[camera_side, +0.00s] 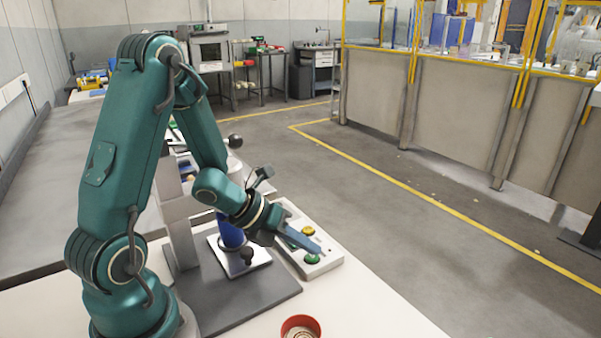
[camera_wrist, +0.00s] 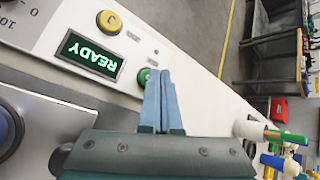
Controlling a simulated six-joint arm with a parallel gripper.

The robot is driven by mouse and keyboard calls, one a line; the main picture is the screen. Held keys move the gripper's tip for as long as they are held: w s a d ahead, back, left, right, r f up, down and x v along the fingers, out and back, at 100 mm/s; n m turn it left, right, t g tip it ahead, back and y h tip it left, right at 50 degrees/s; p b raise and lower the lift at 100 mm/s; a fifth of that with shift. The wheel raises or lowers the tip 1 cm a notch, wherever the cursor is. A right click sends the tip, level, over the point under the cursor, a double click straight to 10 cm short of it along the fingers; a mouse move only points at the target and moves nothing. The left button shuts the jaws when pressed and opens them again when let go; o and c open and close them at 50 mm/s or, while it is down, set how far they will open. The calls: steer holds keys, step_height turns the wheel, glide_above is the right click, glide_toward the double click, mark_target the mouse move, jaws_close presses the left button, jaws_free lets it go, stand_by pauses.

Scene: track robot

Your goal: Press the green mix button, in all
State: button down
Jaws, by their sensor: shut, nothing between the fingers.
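The white control panel (camera_side: 328,262) lies tilted on the table in the side view. Its green button (camera_side: 312,259) is near the front, beside my fingers. In the wrist view the green button (camera_wrist: 145,75) shows just left of my fingertips, partly hidden by them. My gripper (camera_side: 321,251) is shut and empty, its blue-grey fingers reaching over the panel. In the wrist view the fingertips (camera_wrist: 164,73) point away over the panel. I cannot tell whether they touch the button. A lit display (camera_wrist: 89,54) reads READY, upside down.
A yellow button (camera_side: 308,230) sits behind the green one on the panel. A blue cylinder (camera_side: 231,233) stands on a plate left of my gripper. A red-rimmed cup (camera_side: 301,327) is at the table's front.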

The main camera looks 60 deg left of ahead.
mark_target(307, 258)
steer(key=shift+f, duration=0.3)
stand_by(0.5)
steer(key=shift+r, duration=0.8)
steer(key=shift+r, duration=2.5)
